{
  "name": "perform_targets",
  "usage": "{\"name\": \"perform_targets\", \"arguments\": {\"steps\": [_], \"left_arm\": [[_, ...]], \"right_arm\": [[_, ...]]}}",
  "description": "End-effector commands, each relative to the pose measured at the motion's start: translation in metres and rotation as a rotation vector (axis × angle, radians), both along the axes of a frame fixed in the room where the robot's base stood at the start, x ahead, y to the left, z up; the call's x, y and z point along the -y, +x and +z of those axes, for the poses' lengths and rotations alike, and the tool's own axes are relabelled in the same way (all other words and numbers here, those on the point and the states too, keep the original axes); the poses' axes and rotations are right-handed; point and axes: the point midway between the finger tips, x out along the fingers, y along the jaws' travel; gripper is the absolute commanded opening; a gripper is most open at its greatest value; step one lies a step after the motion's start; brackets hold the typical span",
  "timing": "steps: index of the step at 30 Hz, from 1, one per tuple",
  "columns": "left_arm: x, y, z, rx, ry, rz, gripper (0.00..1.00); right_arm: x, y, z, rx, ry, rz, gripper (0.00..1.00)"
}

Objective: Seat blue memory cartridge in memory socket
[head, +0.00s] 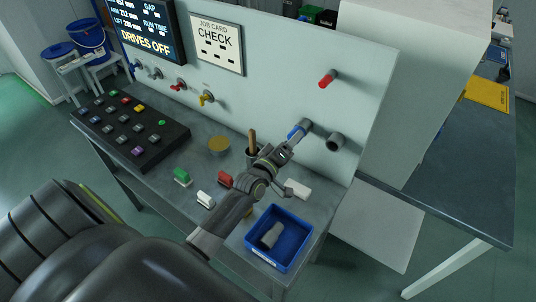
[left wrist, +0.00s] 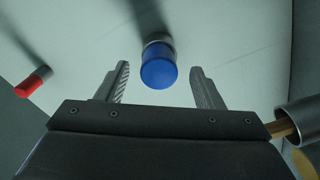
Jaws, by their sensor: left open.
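The blue memory cartridge (head: 296,131) sticks out from a grey collar (head: 306,124) on the pale upright panel. In the left wrist view its round blue end (left wrist: 158,70) faces me, with the grey collar behind it. My left gripper (head: 287,146) is close in front of it. Its two fingers (left wrist: 158,88) are open, one on each side of the cartridge, with a gap on both sides. Right of it on the panel is a grey round holder (head: 336,142) with a dark opening. I cannot tell which holder is the memory socket. My right gripper is not in view.
A red cylinder (head: 327,78) projects from the panel above. On the bench are a blue tray (head: 250,240) with a grey part in it, a cup with a wooden handle (head: 252,140), red, green and white blocks, and a button box (head: 130,125).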

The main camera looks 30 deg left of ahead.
Motion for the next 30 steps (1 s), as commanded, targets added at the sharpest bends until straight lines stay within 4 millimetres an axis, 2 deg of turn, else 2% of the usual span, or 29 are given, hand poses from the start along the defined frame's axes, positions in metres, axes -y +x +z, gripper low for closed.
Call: {"name": "perform_targets", "arguments": {"steps": [12,18,24,30], "left_arm": [[-0.003,-0.089,-0.003,0.001,0.0,0.001,0.61],[-0.004,-0.125,-0.003,0.0,0.001,0.0,0.61],[-0.005,-0.144,-0.001,0.001,0.001,0.0,0.61],[-0.005,-0.148,0.0,0.001,0.0,0.0,0.61]], "right_arm": [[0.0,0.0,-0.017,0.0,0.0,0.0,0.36],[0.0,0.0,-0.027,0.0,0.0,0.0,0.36],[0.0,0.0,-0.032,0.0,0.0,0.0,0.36],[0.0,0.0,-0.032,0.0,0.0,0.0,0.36]]}}
